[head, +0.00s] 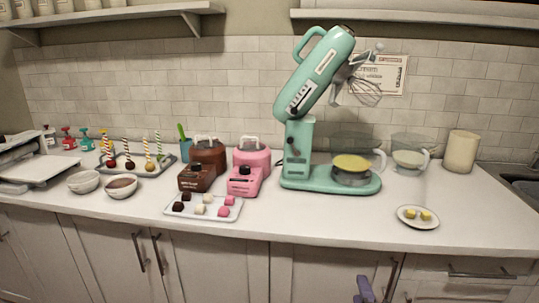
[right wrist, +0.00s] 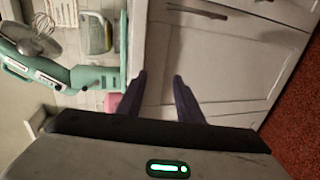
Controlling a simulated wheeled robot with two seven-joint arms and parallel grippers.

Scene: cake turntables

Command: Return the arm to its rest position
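My right gripper (head: 363,290) shows at the bottom edge of the head view, in front of the lower cabinets and below the counter's front edge. Only a purple finger part shows there. In the right wrist view my right gripper (right wrist: 160,76) has its two purple fingers apart, with nothing between them but the cabinet front behind. My left gripper is not in view.
The white counter (head: 300,228) holds a teal stand mixer (head: 299,150), a plate with yellow pieces (head: 418,224), a white tray of small sweets (head: 190,215), a pink machine (head: 244,183) and bowls (head: 121,190). Cabinet handles (head: 391,282) stick out near the gripper.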

